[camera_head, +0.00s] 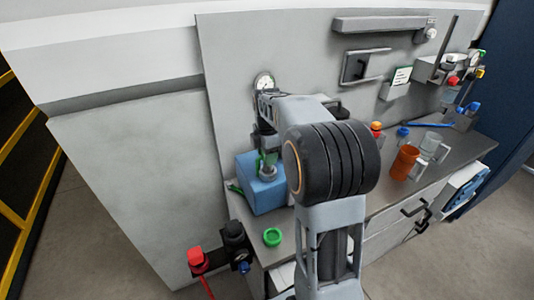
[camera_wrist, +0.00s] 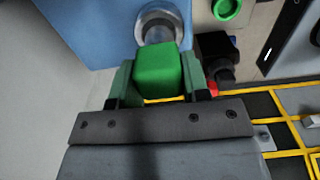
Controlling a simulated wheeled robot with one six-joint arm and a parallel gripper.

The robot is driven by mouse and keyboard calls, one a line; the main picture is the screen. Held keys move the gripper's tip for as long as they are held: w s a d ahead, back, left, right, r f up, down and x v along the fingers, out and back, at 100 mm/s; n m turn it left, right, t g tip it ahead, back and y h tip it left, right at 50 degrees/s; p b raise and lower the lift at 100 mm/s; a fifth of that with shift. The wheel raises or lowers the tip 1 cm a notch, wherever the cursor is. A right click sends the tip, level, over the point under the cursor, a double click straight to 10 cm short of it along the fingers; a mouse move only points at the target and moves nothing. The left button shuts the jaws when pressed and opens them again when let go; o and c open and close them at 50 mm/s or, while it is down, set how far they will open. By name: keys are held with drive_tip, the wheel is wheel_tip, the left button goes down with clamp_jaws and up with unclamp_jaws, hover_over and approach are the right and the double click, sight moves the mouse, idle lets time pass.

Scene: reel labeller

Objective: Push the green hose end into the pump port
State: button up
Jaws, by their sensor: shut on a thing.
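The blue pump (camera_head: 262,192) stands at the left end of the bench, and its blue body also fills the upper left of the wrist view (camera_wrist: 88,28). Its port (camera_wrist: 160,22) is a round silver ring with a dark opening. My gripper (camera_wrist: 158,78) is shut on the green hose end (camera_wrist: 157,68), a bright green block between its fingers. The hose end overlaps the near edge of the port ring; I cannot tell whether they touch. In the head view my gripper (camera_head: 266,157) is over the pump's top, partly hidden by my arm.
A green ring (camera_head: 272,237) lies on the bench front near the pump. Black fittings with a red knob (camera_head: 197,260) project at the bench's left corner. An orange cup (camera_head: 404,163) and clear cup stand to the right. A gauge (camera_head: 264,82) is on the panel behind.

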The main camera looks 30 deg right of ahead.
drive_tip(key=shift+f+b, duration=0.8)
drive_tip(key=shift+f, duration=0.5)
drive_tip(key=shift+f, duration=0.45)
idle(1.0)
drive_tip(key=o, duration=1.1)
drive_tip(key=shift+c, duration=0.2)
wheel_tip(320, 180, up, 14)
drive_tip(key=shift+f, duration=0.1)
